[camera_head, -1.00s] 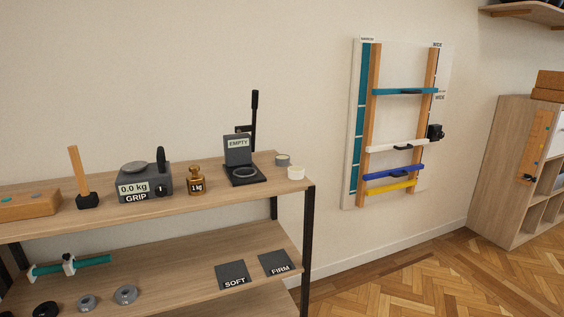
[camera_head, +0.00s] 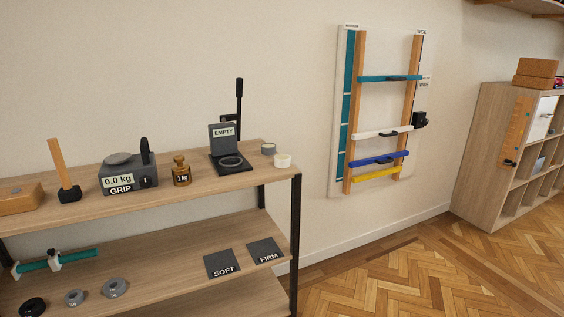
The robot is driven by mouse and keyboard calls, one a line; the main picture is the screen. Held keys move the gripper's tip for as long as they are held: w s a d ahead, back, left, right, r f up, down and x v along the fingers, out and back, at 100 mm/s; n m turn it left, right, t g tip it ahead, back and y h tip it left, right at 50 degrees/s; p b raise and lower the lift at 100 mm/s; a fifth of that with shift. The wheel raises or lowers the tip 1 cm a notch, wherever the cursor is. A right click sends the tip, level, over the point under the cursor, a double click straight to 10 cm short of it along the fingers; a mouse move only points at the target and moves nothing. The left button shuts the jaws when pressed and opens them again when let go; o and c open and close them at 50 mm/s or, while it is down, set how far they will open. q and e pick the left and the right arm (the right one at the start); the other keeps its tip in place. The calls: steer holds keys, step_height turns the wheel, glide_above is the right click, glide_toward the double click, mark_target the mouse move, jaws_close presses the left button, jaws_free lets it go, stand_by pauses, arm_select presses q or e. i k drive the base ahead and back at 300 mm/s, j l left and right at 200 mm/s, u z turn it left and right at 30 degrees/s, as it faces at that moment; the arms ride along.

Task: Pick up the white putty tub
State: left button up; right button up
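A small white tub (camera_head: 283,161) stands on the top shelf of the wooden rack, near its right front corner. A grey tub (camera_head: 268,149) of similar size stands just behind it to the left. I take the white one for the putty tub; no lettering on it is legible. Neither of my grippers shows in the head view.
On the top shelf (camera_head: 220,183) stand a black EMPTY stand (camera_head: 224,150), a brass 1 kg weight (camera_head: 181,172), a GRIP scale (camera_head: 128,178) and a mallet (camera_head: 64,175). SOFT (camera_head: 222,265) and FIRM (camera_head: 265,251) pads lie below. Parquet floor (camera_head: 400,275) is clear at right.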

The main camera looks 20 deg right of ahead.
mark_target(281, 161)
steer(key=i+l, duration=0.2)
steer(key=l, duration=0.15)
steer(key=i+l+u, duration=0.15)
steer(key=l, duration=0.25)
steer(key=i+l, duration=0.25)
steer(key=i+l+u, duration=0.15)
steer(key=l, duration=0.35)
